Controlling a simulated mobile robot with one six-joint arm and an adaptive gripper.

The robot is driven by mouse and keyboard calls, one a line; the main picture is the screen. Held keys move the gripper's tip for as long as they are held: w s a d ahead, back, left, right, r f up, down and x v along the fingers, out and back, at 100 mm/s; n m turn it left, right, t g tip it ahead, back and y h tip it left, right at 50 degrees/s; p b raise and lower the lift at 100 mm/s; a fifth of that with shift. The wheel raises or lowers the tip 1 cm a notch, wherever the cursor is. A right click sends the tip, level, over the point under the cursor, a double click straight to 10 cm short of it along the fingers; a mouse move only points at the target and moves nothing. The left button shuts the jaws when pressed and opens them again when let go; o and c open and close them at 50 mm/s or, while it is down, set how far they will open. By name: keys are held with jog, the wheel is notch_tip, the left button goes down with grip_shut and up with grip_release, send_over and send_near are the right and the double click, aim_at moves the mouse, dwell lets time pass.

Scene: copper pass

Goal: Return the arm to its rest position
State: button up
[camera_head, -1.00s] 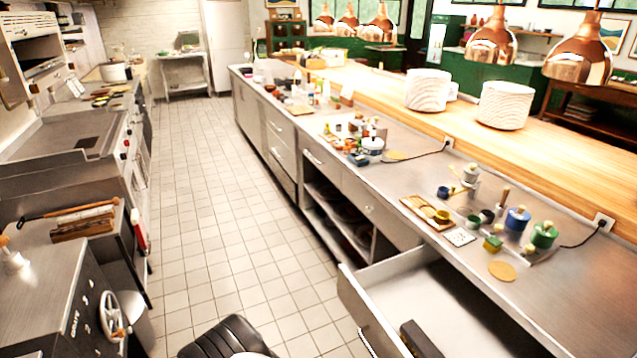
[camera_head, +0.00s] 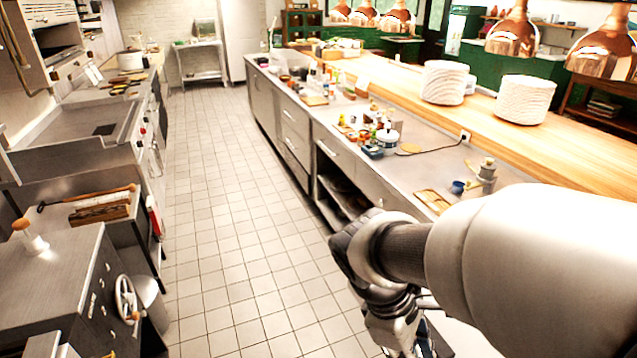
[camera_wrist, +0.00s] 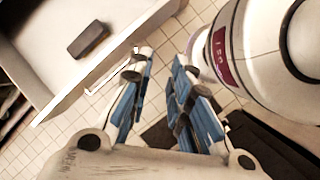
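My white and grey arm reaches in from the right in the head view, bent down over the front of the counter. My gripper (camera_head: 408,345) is at the bottom edge of that view, partly cut off. In the wrist view my gripper (camera_wrist: 160,75) has its two blue-padded fingers apart, with only floor showing between them, so it is open and empty. An open drawer (camera_wrist: 125,18) lies at upper left there, its front edge near the left fingertip. Whether they touch I cannot tell. A dark block (camera_wrist: 89,39) lies in the drawer.
The steel counter (camera_head: 420,170) runs along the right, with jars and small pots on it. My arm hides its near part. Plate stacks (camera_head: 445,82) stand on the wooden pass. The tiled aisle (camera_head: 230,220) is clear. Cooking equipment (camera_head: 95,130) lines the left.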

jog(key=s+a+r+m+t+y, duration=0.1)
jog(key=s+r+m+t+y, duration=0.3)
jog(key=s+r+m, duration=0.3)
jog(key=m+t, duration=0.1)
jog(key=m, duration=0.3)
jog(key=shift+a+r+m+t+y, duration=0.2)
jog(key=shift+r+m+t+y, duration=0.1)
jog(key=shift+r+m, duration=0.1)
jog(key=shift+d, duration=0.1)
dwell(0.4)
